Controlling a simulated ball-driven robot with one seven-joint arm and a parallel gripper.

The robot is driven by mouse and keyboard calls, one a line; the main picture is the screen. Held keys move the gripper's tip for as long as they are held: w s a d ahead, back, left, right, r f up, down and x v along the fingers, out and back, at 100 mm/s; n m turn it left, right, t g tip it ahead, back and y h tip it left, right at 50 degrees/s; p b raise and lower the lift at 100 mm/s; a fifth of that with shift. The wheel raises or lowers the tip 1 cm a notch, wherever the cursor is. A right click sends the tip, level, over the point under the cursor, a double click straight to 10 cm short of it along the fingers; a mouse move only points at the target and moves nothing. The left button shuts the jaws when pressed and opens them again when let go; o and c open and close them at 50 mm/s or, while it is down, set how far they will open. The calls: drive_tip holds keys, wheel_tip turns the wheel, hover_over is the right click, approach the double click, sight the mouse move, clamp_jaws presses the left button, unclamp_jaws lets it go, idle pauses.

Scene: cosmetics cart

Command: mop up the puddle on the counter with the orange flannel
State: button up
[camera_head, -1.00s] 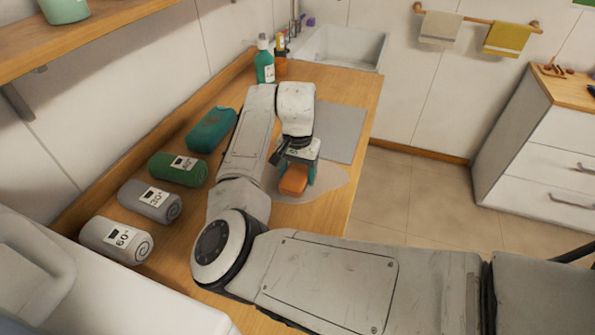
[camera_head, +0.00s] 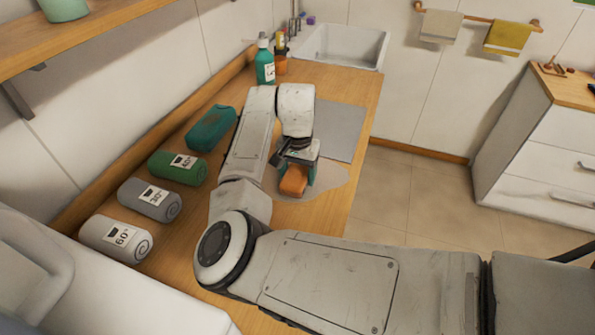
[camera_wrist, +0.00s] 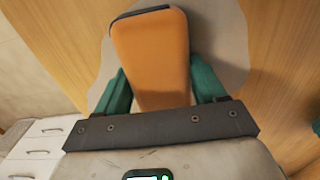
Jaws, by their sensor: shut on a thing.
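The orange flannel (camera_head: 293,181) is a folded block between the teal fingers of my gripper (camera_head: 297,171). My gripper is shut on it, low over the counter. In the wrist view the flannel (camera_wrist: 152,55) reaches out past the fingers, with a dark edge at its far end. The puddle (camera_head: 328,184) is a pale greyish patch on the wooden counter (camera_head: 340,90), around and under the flannel. It also shows in the wrist view (camera_wrist: 232,50) on both sides of the flannel. I cannot tell whether the flannel touches the counter.
Rolled towels, teal (camera_head: 210,128), green (camera_head: 178,168), grey (camera_head: 150,200) and pale (camera_head: 117,239), lie along the wall side. A grey mat (camera_head: 340,130) lies beyond the puddle. A teal bottle (camera_head: 264,63) stands near the sink (camera_head: 345,45). The counter's right edge is close to the puddle.

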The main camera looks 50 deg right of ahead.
drive_tip(key=shift+f, duration=0.15)
drive_tip(key=shift+d, duration=0.1)
drive_tip(key=shift+w+d, duration=0.25)
drive_tip(key=shift+d, duration=0.4)
drive_tip(key=shift+w+d, duration=0.2)
drive_tip(key=shift+d, duration=0.4)
drive_tip(key=shift+w+d, duration=0.3)
drive_tip(key=shift+d, duration=0.45)
drive_tip(key=shift+w+d, duration=0.25)
drive_tip(key=shift+d, duration=0.45)
drive_tip(key=shift+a, duration=0.1)
